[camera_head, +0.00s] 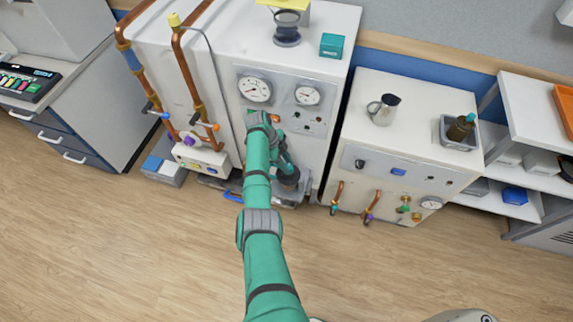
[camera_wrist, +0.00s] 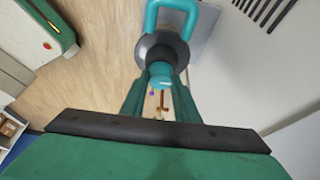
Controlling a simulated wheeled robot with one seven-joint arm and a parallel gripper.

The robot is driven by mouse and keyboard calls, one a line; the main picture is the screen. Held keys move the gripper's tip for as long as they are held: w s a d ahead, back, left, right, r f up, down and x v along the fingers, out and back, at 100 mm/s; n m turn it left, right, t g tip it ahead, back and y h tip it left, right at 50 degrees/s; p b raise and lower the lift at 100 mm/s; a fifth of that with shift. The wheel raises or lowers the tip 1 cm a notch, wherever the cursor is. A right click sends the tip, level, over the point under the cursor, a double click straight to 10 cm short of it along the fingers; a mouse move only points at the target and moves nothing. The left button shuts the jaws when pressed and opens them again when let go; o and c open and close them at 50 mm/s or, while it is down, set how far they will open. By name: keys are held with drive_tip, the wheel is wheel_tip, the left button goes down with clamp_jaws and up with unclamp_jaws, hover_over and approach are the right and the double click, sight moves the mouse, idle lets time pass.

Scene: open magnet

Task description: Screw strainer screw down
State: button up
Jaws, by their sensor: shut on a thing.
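In the wrist view, my gripper (camera_wrist: 160,90) is shut on a teal screw knob (camera_wrist: 160,70), which I take to be the strainer screw. The knob sits at the middle of a round grey body (camera_wrist: 164,48), with a teal loop handle (camera_wrist: 172,8) beyond it. In the head view, my arm reaches down to the front of the white cabinet, beside a dark round strainer body (camera_head: 288,180) near the floor. My forearm covers part of this area, and the fingertips cannot be made out there. How far the screw is turned does not show.
Two gauges (camera_head: 255,89) are on the white cabinet front (camera_head: 290,140) above the strainer. Copper pipes with valves (camera_head: 185,75) run down at the left. A lower cabinet (camera_head: 400,150) with a jug (camera_head: 383,109) stands at the right. The wooden floor (camera_head: 130,250) in front is clear.

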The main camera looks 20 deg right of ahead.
drive_tip(key=shift+f+m, duration=0.1)
drive_tip(key=shift+m, duration=0.3)
drive_tip(key=o, duration=1.1)
drive_tip(key=v, duration=1.1)
drive_tip(key=shift+w+d, duration=0.1)
drive_tip(key=shift+d, duration=0.05)
